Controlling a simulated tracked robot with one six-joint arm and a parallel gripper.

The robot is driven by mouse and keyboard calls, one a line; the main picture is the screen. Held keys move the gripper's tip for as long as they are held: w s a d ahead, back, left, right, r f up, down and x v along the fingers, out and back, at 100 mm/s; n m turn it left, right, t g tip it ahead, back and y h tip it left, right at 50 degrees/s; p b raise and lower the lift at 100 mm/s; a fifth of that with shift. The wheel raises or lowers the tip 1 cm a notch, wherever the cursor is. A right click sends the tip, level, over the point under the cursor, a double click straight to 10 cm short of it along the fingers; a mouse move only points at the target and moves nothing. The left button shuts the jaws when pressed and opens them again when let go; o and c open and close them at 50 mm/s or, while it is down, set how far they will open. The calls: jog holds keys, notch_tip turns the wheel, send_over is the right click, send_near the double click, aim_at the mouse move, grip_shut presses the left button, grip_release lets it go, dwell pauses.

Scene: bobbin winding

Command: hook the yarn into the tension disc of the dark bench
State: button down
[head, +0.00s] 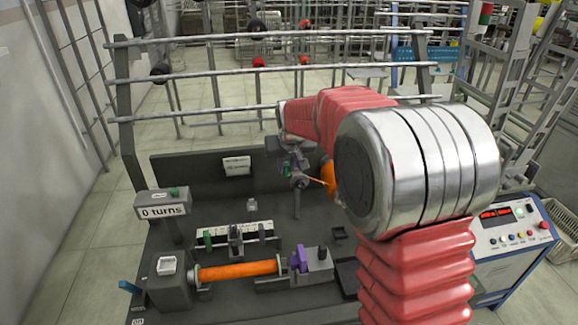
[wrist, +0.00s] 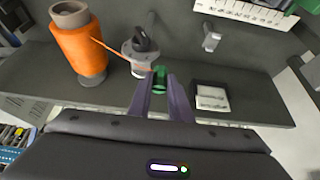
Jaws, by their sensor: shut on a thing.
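The dark bench (head: 215,222) stands before me. An orange yarn cone (wrist: 80,45) stands on it at the upper left of the wrist view; in the head view my arm hides most of the cone (head: 328,175). The tension disc (wrist: 140,52), grey with a dark knob, is beside the cone. The orange yarn (wrist: 108,47) runs from the cone toward the disc; I cannot tell whether it is seated in it. My gripper (wrist: 160,88) is shut on a small green piece (wrist: 159,77), close in front of the disc. In the head view my gripper (head: 287,168) is near the back panel.
An orange bobbin (head: 238,271) lies between holders at the bench front, with a purple part (head: 299,260) at its right. A "0 turns" display (head: 162,211) stands at left. A white ruled strip (head: 240,238) lies mid-bench. Metal rails (head: 250,72) rise behind; a control box (head: 515,235) is at right.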

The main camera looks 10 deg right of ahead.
jog(key=shift+a, duration=0.7)
jog(key=shift+r, duration=0.25)
jog(key=shift+a+r, duration=0.2)
jog(key=shift+r, duration=0.55)
jog(key=shift+a+r, duration=0.15)
jog(key=shift+r, duration=0.55)
jog(key=shift+a+r, duration=0.2)
jog(key=shift+r, duration=0.55)
